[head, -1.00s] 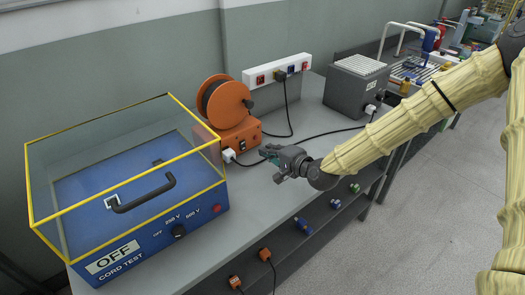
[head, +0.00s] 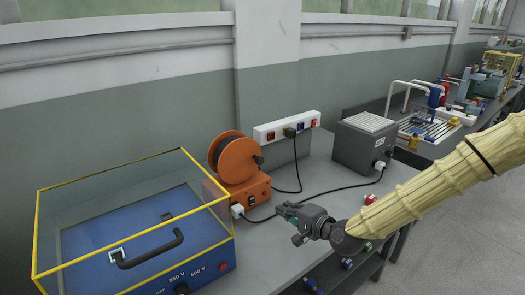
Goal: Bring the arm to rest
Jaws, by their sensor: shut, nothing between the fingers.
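My gripper (head: 286,211) is at the end of my arm, which reaches in from the right in the head view. It hangs over the front part of the grey bench (head: 262,262). Its fingers are shut with nothing between them, and they point left, towards the white plug by the orange cord reel (head: 238,160). I cannot tell from this view whether the fingertips touch the black cable behind them.
A blue cord tester (head: 208,258) with a clear yellow-edged cover stands at the left. A power strip (head: 287,127) is at the wall. A grey box (head: 365,143) stands at the back right, with a black cable across the bench. Open floor (head: 455,220) lies at the right.

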